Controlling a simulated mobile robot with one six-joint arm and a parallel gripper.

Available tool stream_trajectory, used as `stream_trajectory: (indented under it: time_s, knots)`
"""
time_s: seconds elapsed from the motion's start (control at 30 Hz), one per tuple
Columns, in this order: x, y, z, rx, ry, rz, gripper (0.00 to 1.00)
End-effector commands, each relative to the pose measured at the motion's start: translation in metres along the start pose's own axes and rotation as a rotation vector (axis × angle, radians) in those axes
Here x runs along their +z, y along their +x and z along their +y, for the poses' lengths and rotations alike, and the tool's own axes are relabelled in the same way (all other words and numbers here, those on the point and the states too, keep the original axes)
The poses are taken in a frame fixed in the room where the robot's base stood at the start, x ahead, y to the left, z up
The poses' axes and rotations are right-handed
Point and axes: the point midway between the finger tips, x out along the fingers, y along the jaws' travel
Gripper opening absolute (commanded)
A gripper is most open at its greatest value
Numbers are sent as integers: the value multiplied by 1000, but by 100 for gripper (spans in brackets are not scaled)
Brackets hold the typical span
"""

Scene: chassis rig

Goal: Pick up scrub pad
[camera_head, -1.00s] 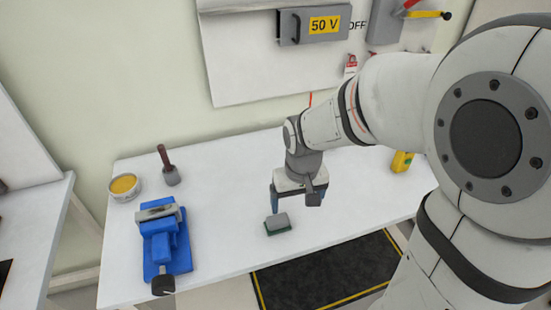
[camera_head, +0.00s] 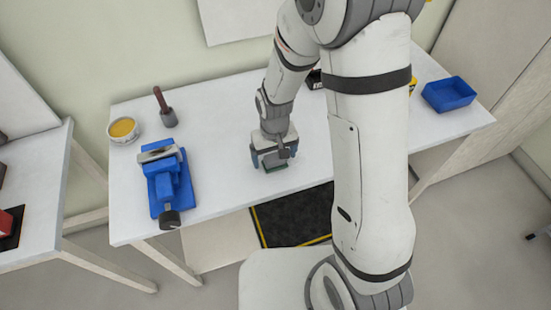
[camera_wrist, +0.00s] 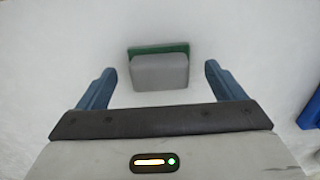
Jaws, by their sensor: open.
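The scrub pad (camera_wrist: 160,68) is a grey block with a green layer that shows along its far edge in the wrist view. It lies on the white table (camera_head: 225,110). My gripper (camera_wrist: 158,72) is open, with one blue finger on each side of the pad and a gap to both. In the head view my gripper (camera_head: 272,160) is low over the table near its front edge. I cannot tell exactly how high the fingertips are above the table.
A blue vise (camera_head: 168,185) stands left of my gripper. Behind it are a tub with yellow contents (camera_head: 123,129) and a brown-handled tool (camera_head: 164,108). A blue tray (camera_head: 448,94) is at the table's right end. A dark mat (camera_head: 285,218) lies on the floor in front.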

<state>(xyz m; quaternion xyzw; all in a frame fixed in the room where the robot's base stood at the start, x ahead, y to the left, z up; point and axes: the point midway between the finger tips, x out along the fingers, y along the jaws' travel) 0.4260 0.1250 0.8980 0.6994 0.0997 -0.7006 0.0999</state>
Motion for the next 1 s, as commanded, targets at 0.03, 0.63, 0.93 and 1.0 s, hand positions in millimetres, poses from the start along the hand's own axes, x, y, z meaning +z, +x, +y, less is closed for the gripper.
stream_trajectory:
  time_s: [0.03,0.63,0.93,1.0]
  knots:
    - [0,4,0,0,0,-2,89]
    - [0,7,1,0,2,1,65]
    - [0,7,1,0,2,1,41]
    - [0,7,1,0,2,1,41]
